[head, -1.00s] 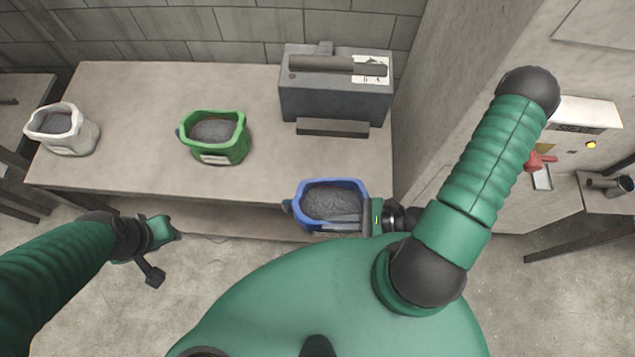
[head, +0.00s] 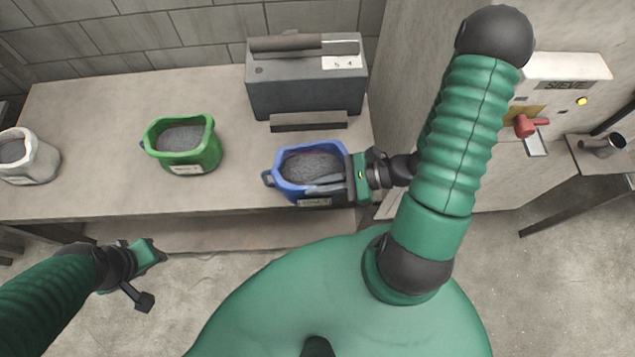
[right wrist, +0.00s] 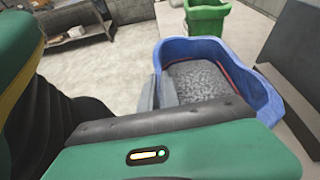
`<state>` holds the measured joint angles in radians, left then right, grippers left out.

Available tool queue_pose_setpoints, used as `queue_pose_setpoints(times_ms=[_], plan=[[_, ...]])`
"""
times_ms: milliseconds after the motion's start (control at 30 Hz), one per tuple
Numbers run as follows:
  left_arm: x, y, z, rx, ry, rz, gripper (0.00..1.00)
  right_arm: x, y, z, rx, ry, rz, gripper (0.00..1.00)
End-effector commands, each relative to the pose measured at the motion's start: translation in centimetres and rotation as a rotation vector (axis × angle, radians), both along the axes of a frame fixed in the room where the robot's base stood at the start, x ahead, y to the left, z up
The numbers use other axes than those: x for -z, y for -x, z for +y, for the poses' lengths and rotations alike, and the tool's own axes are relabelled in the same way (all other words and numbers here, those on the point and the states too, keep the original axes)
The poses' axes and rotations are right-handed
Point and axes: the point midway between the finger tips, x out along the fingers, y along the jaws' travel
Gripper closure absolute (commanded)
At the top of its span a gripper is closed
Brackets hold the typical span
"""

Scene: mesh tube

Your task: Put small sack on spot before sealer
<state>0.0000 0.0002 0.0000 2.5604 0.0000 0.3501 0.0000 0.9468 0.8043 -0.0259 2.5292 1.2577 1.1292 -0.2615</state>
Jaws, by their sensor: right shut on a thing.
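The blue sack (head: 312,168), open at the top and filled with grey grains, is upright at the table's front edge. My right gripper (head: 345,180) is shut on its right rim; the sack also shows in the right wrist view (right wrist: 238,62). I cannot tell whether its base touches the table. The sealer (head: 305,85), a dark grey box with a narrow ledge (head: 308,121) in front, stands just behind the sack. My left gripper (head: 148,275) is open and empty, low in front of the table.
A green sack (head: 183,158) and a white sack (head: 38,160) stand on the table (head: 105,120), left of the sealer. A panel labelled SIEVE (head: 565,72) with a red handle (head: 527,125) is on the right. Bare tabletop lies between the green and blue sacks.

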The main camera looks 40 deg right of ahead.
Motion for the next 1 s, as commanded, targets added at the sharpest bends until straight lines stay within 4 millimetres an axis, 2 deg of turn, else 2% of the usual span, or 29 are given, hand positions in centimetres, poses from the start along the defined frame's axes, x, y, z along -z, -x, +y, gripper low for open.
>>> queue_pose_setpoints(times_ms=[100,333,800,1000], plan=[[0.6,0.0,0.0,0.0,0.0,-0.001,0.64,0.0,-1.3,-0.7,-0.005,0.0,-0.007,1.0],[0.1,0.0,0.0,0.0,0.0,-0.001,0.64,-0.2,-3.8,-2.1,-0.004,-0.002,-0.006,1.0],[0.5,0.0,0.0,0.0,0.0,-0.001,0.64,0.0,-8.7,-5.2,-0.003,-0.001,-0.007,1.0],[0.7,0.0,0.0,0.0,0.0,-0.001,0.64,0.1,-9.8,-5.9,-0.003,-0.001,-0.006,1.0]])
